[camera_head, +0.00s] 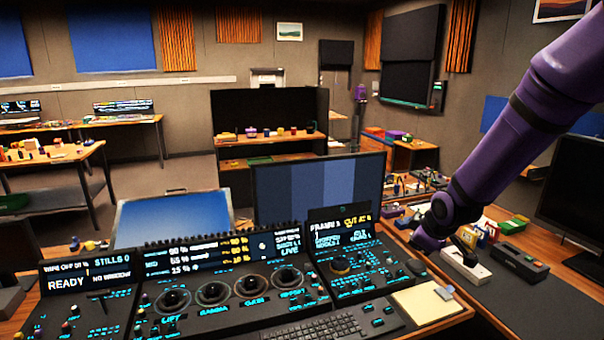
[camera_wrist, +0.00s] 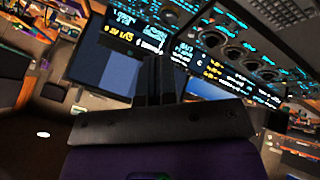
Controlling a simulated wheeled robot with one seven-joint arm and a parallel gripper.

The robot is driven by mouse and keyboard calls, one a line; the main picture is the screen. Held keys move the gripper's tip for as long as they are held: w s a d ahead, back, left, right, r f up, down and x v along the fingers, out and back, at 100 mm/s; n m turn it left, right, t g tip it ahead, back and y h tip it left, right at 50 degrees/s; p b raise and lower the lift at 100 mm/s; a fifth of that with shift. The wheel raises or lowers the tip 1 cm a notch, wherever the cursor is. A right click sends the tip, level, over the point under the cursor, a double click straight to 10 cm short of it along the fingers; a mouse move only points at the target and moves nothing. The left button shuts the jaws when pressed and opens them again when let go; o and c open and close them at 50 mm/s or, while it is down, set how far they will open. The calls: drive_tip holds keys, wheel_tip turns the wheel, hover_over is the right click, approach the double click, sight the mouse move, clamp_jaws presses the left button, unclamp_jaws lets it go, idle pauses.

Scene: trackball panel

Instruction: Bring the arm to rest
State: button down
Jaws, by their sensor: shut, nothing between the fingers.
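My purple arm (camera_head: 525,120) reaches in from the upper right of the head view, and its wrist end is at the right of the control console (camera_head: 225,290). My gripper (camera_wrist: 161,65) shows in the wrist view as two dark fingers side by side, shut and empty. The fingers point toward the console screens, and nothing is seen held. In the head view I cannot clearly make out the fingers. The console has lit displays, several trackballs in dark rings and a keyboard (camera_head: 318,330).
A yellow notepad (camera_head: 428,304) lies right of the keyboard. A white device (camera_head: 478,272) and a dark grey box (camera_head: 520,258) sit close to my wrist. A monitor (camera_head: 318,190) stands behind the console, and a dark monitor (camera_head: 575,190) stands at the far right.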

drive_tip(key=s+d+r+m+g+h, duration=0.15)
drive_tip(key=s+r+m, duration=0.55)
drive_tip(key=s+r, duration=1.3)
drive_tip(key=s+r+m, duration=0.1)
drive_tip(key=s+m, duration=0.2)
drive_tip(key=s, duration=0.9)
drive_tip(key=shift+d+r+m, duration=0.15)
drive_tip(key=shift+d+m, duration=0.1)
drive_tip(key=shift+m, duration=0.05)
drive_tip(key=shift+s+y, duration=0.1)
drive_tip(key=shift+y, duration=0.15)
